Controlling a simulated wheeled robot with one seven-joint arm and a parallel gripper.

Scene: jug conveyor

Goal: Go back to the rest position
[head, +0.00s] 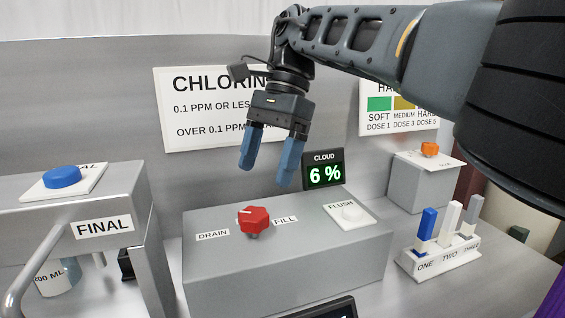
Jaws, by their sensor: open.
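My gripper (270,168) hangs from my arm at the upper middle of the head view. Its two blue fingers are apart with nothing between them. It points down, above and behind the grey box (285,268) with the red knob (253,220). The gripper does not touch the knob. A rest position is not marked anywhere in view.
A cloud display (323,170) reads 6 %, close right of the fingers. A white FLUSH button (351,213), a blue button (61,177) on the FINAL housing, an orange knob (429,149) and a switch rack (440,262) stand around. A sign (200,110) is behind the gripper.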

